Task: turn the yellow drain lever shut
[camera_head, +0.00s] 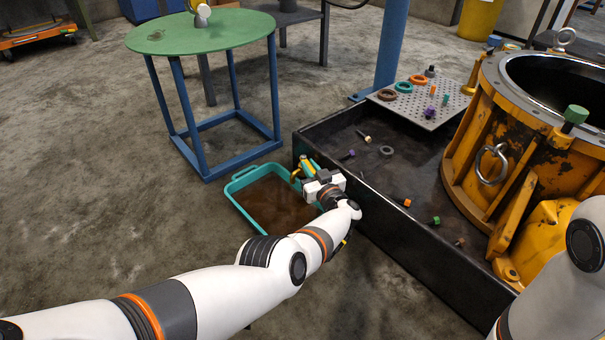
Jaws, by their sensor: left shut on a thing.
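My left gripper (306,172) is at the left outer wall of the black trough, above the teal drain pan. It is shut on the yellow drain lever (296,173), a small yellow piece showing at its fingertips. The gripper body hides most of the valve, so I cannot tell the lever's exact angle. The teal pan (236,184) on the floor holds brown liquid. My right arm shows at the right edge, but its gripper is out of view.
The black trough (390,215) holds several loose bolts and the big yellow transmission housing (470,150). A perforated plate (450,108) with rings and pegs is at its back. A green round table (200,32) stands behind the pan. The floor at left is clear.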

